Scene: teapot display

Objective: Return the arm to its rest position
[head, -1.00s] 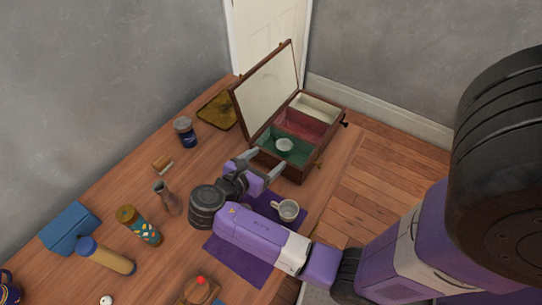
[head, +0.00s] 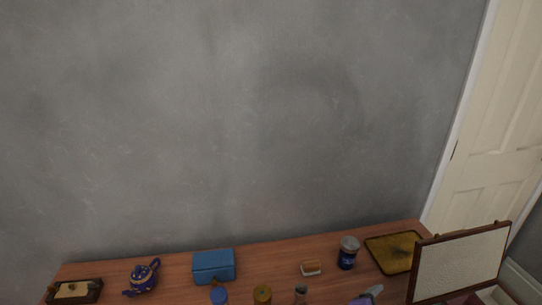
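The inside of the box is mostly out of view.
A grey wall (head: 220,120) rises behind; a white door (head: 490,150) is right.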

